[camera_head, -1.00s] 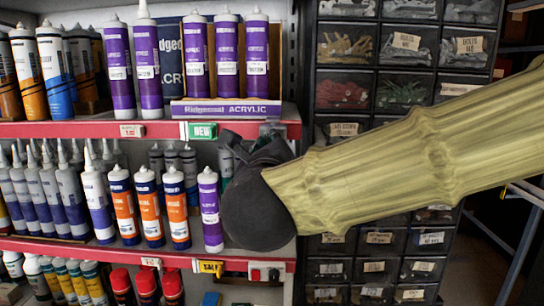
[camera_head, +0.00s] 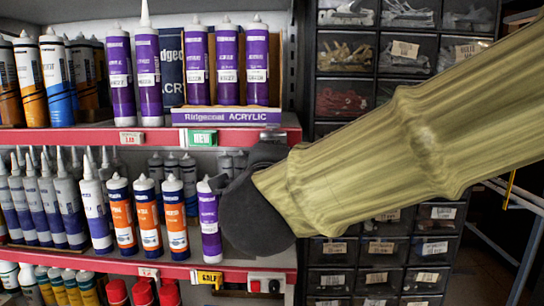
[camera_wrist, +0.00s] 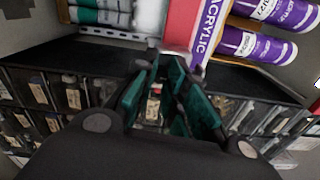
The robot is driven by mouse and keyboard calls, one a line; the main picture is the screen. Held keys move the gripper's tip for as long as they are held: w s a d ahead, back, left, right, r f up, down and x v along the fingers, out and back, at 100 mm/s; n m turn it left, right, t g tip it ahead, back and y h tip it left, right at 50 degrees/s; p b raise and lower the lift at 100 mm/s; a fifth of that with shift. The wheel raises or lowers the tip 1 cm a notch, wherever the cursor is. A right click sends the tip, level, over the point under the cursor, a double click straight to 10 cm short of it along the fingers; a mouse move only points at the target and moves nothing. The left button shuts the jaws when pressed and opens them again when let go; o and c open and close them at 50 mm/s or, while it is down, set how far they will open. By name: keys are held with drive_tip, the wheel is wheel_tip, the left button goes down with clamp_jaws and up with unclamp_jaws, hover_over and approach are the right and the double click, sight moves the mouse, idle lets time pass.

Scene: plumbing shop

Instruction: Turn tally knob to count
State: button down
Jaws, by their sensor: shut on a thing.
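My gripper (camera_head: 262,160) is at the right end of the upper red shelf edge in the head view, its far side hidden by my wrist. A small grey metal piece (camera_head: 272,134), which seems to be the tally knob or its mount, shows just above it. In the wrist view my gripper's teal fingers (camera_wrist: 174,60) converge on a small grey part (camera_wrist: 177,48), seemingly the tally knob. The fingers hide most of it. I cannot read any count or tell the knob's angle.
Parts drawers (camera_head: 345,55) stand behind my arm.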

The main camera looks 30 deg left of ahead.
drive_tip(key=shift+n, duration=0.6)
drive_tip(key=c, duration=1.4)
unclamp_jaws()
drive_tip(key=shift+a+n, duration=0.1)
drive_tip(key=shift+n, duration=0.2)
drive_tip(key=shift+s, duration=0.1)
drive_tip(key=v, duration=1.2)
